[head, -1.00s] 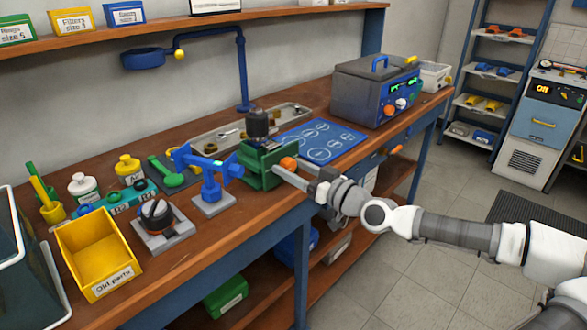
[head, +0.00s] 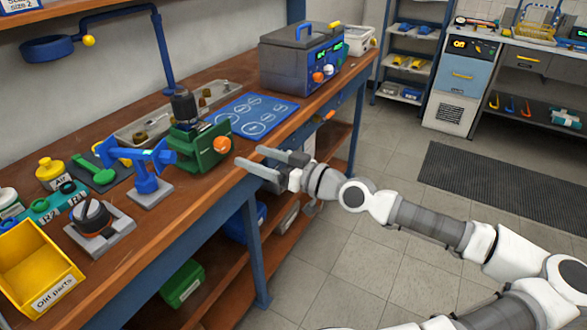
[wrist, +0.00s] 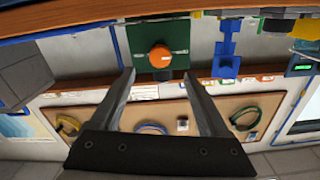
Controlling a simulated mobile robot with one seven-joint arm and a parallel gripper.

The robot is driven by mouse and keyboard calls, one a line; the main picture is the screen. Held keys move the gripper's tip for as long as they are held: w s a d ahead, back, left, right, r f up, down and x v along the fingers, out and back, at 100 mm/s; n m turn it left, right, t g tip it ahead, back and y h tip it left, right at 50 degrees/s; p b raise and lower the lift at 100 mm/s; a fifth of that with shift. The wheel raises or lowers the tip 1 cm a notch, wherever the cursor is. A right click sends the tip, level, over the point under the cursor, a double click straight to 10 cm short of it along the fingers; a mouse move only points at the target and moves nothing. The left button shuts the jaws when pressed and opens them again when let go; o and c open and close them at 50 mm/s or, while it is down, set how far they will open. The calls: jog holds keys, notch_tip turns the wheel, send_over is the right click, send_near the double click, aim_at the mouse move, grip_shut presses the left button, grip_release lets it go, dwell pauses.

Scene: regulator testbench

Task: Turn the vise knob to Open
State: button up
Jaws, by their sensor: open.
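The green vise (head: 188,156) stands at the bench's front edge, with a dark cylinder (head: 184,106) on top. Its round orange knob (head: 222,144) faces out over the edge. My gripper (head: 248,156) is open and empty, just off the bench edge, with its fingers pointing at the knob and a gap between. In the wrist view the orange knob (wrist: 160,56) shows beyond and between my two fingertips (wrist: 159,74), in front of the green vise plate (wrist: 172,38). Thin light marks show on either side of the knob. Any label is too small to read.
A blue stand (head: 150,170) is left of the vise, close to it. A grey box with knobs (head: 300,62) stands farther right on the bench. A yellow bin (head: 38,268) is at the front left. The floor in front of the bench is clear.

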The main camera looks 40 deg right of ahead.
jog(key=v, duration=0.9)
dwell(0.4)
